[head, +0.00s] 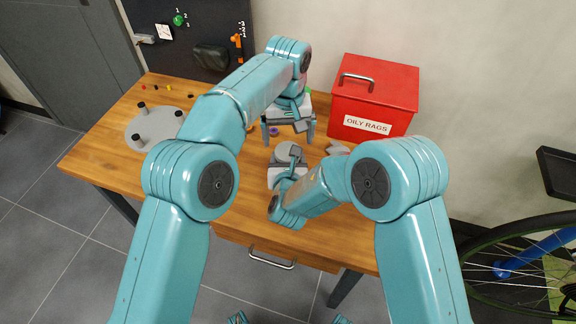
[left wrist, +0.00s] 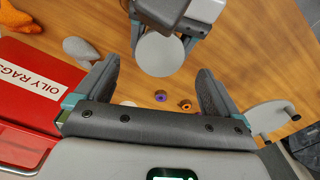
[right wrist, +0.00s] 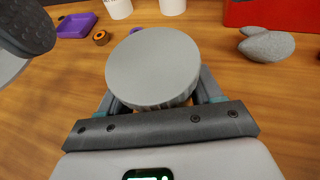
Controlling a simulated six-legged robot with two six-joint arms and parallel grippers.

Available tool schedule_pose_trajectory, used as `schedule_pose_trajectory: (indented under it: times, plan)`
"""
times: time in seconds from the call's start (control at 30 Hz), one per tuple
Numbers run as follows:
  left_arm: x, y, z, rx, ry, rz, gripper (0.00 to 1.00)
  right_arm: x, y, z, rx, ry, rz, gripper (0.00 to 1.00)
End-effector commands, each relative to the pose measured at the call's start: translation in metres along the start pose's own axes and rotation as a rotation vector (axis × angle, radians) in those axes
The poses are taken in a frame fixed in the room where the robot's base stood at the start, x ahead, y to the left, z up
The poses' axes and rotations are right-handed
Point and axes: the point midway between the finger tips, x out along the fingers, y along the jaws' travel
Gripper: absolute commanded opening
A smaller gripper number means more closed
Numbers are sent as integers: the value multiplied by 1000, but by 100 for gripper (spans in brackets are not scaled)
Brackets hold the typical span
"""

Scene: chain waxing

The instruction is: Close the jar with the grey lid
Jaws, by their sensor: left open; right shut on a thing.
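A round, flat-topped grey lid (right wrist: 153,66) with a ribbed edge sits between the fingers of my right gripper (head: 286,176), which is shut on it. The same pale disc shows in the left wrist view (left wrist: 160,54), face-on. I cannot tell whether a jar is beneath it; no jar body shows clearly. My left gripper (head: 288,132) is open and empty, above the table behind the right gripper in the head view. In the left wrist view its fingers are spread wide, with bare table and small rings showing between them.
A red oily-rags box (head: 375,97) stands at the back right of the wooden table (head: 95,152). Beside it lies a grey lump (right wrist: 267,46). A purple ring (left wrist: 160,97) and an orange ring (left wrist: 184,104) lie nearby. A grey stand with posts (head: 155,127) is left.

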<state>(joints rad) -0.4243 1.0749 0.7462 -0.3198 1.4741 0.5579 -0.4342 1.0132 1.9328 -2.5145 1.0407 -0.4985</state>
Motion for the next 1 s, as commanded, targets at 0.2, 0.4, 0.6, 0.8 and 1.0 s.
schedule_pose_trajectory:
  times: [0.2,0.4,0.6,0.8,1.0]
  plan:
    - [0,0,0,0,0,0,96,0,0,0,0,-1,0,0]
    - [-21,1,-2,-2,4,2,92,0,0,0,0,-1,0,0]
    - [-36,0,0,0,-1,0,92,0,0,0,0,-1,0,0]
    - [-35,0,0,0,-1,0,92,0,0,0,0,-1,0,0]
    - [-22,-1,0,-1,-3,-2,92,0,0,0,0,-1,0,0]
